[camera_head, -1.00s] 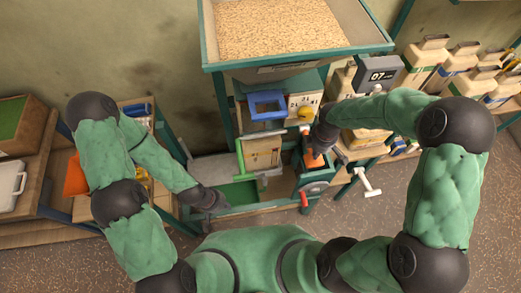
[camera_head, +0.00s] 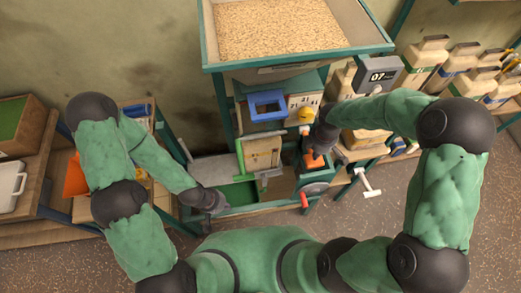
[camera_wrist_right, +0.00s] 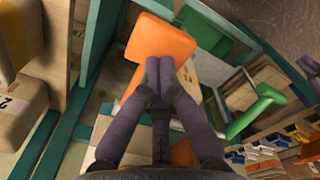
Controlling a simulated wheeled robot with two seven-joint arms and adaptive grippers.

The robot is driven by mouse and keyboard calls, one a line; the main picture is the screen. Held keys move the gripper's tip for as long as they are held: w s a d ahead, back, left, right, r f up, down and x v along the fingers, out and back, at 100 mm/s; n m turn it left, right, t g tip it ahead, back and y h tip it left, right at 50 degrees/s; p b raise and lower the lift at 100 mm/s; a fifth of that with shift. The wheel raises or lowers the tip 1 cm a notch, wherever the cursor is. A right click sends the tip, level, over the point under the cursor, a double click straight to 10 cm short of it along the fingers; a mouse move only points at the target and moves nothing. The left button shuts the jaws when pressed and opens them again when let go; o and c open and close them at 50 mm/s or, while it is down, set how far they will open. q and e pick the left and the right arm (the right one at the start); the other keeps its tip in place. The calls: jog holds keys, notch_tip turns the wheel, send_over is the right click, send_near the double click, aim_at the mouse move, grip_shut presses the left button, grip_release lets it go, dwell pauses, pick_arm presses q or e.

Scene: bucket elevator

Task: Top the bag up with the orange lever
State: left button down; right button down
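The orange lever (camera_head: 314,161) is at the right side of the machine, below the yellow knob. In the right wrist view its broad orange plate (camera_wrist_right: 160,38) fills the upper middle. My right gripper (camera_wrist_right: 159,66) has its fingertips together against the plate's lower part; I see no gap between them. In the head view my right gripper (camera_head: 317,148) is partly hidden by its wrist. A tan panel or bag front (camera_head: 262,153) stands under the blue-framed spout (camera_head: 267,105); I cannot see its fill. My left gripper (camera_head: 214,203) is low by the green tray; its fingers are unclear.
A grain-filled hopper (camera_head: 280,30) tops the machine. A grey display (camera_head: 378,76) reads 07. A red handle (camera_head: 304,200) and a white T-handle (camera_head: 368,182) stick out near my right gripper. A green handle (camera_head: 241,158) stands beside the tan panel. Containers crowd the right shelf.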

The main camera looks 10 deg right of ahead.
jog(key=shift+f+b, duration=2.2)
jog(key=shift+f, duration=0.6)
jog(key=shift+r, duration=0.1)
dwell(0.9)
notch_tip(320, 180, up, 9)
jog(key=p, duration=0.7)
jog(key=shift+r+p, duration=0.1)
jog(key=shift+p, duration=0.25)
jog(key=shift+s, duration=0.1)
